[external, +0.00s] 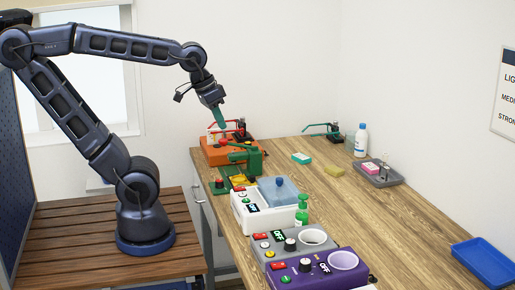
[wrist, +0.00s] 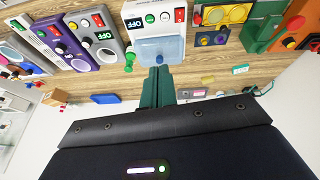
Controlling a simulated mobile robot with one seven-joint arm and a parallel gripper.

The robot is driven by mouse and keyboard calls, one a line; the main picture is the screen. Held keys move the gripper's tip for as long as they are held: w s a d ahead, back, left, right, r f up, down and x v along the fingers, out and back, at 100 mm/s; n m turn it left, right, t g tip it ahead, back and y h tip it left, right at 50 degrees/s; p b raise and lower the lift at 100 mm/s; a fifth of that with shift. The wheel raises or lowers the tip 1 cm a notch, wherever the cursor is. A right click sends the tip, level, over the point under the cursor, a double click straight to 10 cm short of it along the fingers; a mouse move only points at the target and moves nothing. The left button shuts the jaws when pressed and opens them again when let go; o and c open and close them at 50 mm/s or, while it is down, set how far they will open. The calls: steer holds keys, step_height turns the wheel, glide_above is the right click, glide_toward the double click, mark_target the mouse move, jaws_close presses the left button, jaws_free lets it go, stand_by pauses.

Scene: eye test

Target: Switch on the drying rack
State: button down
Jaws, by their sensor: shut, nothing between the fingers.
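I cannot tell for sure which device is the drying rack. The white, grey and purple ones also show in the wrist view (wrist: 134,42), (wrist: 103,22), (wrist: 62,38), with displays reading OFF. My gripper (external: 222,124) has green fingers, shut and empty, in front of the orange device in the external view; its height above is unclear.
A green soap bottle (external: 302,210) stands beside the white device. Farther back are a white-blue bottle (external: 361,141), a grey tray (external: 393,176), a yellow sponge (external: 334,171) and a teal-white block (external: 301,158). A blue tray (external: 484,262) lies at right. The table's middle right is clear.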

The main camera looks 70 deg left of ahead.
steer(key=w+d+f+n+g, duration=0.1)
steer(key=w+d+n, duration=0.25)
steer(key=d, duration=0.45)
steer(key=w+d+n+g+h, duration=0.1)
steer(key=w+d+n, duration=0.1)
steer(key=w+d, duration=0.35)
steer(key=w+d+f+n+g, duration=0.1)
steer(key=w+d+n+g, duration=0.15)
steer(key=d, duration=0.75)
steer(key=s+d+f+n, duration=0.2)
steer(key=d+f+n, duration=0.1)
steer(key=d, duration=0.6)
steer(key=s+d+f+n+y, duration=0.1)
steer(key=s+d+f+n, duration=0.1)
steer(key=d+f, duration=0.3)
steer(key=s+d+f+n+g, duration=0.1)
steer(key=s+d+f+n, duration=0.2)
steer(key=d, duration=1)
steer(key=shift+d+f+n+y, duration=0.3)
steer(key=shift+d+f+n, duration=0.1)
steer(key=shift+f, duration=0.1)
steer(key=shift+s+a+f, duration=0.1)
steer(key=shift+s+f, duration=0.05)
steer(key=f, duration=0.4)
steer(key=s+f, duration=0.1)
steer(key=f, duration=0.8)
steer(key=shift+s+f, duration=0.3)
